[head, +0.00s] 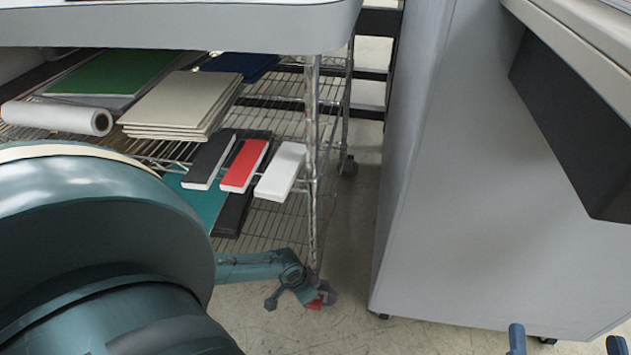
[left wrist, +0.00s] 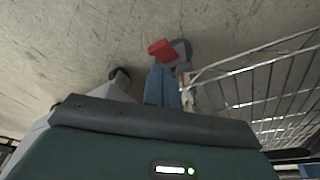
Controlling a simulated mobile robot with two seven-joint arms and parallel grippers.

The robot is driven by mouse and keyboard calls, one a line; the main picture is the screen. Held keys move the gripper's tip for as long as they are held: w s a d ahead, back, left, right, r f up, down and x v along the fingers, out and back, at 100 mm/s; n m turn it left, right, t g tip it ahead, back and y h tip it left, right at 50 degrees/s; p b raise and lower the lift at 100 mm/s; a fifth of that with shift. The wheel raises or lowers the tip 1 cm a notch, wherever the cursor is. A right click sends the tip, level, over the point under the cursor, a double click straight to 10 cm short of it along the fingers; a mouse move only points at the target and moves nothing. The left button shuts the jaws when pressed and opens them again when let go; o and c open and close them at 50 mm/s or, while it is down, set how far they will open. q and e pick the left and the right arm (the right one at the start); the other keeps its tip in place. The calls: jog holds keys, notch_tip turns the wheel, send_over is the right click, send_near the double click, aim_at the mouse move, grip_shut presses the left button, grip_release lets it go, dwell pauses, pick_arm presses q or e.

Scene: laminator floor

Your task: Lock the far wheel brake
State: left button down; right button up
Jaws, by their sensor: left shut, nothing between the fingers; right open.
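A caster wheel (head: 331,291) with a red brake lever (head: 316,302) stands at the foot of the wire cart's front right post. The left wrist view shows the lever (left wrist: 160,49) beside the dark wheel (left wrist: 183,50). My left gripper (head: 304,292) is shut and empty, its tips right at the lever; I cannot tell whether they touch. Its blue fingers (left wrist: 163,84) partly hide the caster. Another caster (head: 348,166) shows farther back, and no lever can be made out on it. My right gripper (head: 566,340) is open and empty at the bottom right.
The wire cart (head: 312,150) holds boards, a white roll (head: 60,118) and black, red and white boxes (head: 245,165). A grey cabinet (head: 440,200) stands to the right, leaving a narrow floor gap. A grey-topped surface (head: 180,25) overhangs the cart.

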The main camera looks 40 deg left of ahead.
pick_arm(q)
jog(key=b+x, duration=0.6)
jog(key=shift+w+f, duration=0.15)
jog(key=shift+f+b, duration=0.15)
jog(key=shift+b, duration=0.25)
pick_arm(e)
notch_tip(320, 180, up, 7)
jog(key=n+t+y, duration=0.1)
jog(key=n+y, duration=0.6)
jog(key=shift+w+d+r+t+y, duration=0.15)
jog(key=shift+d+r+t+y, duration=0.1)
jog(key=shift+t+y, duration=0.15)
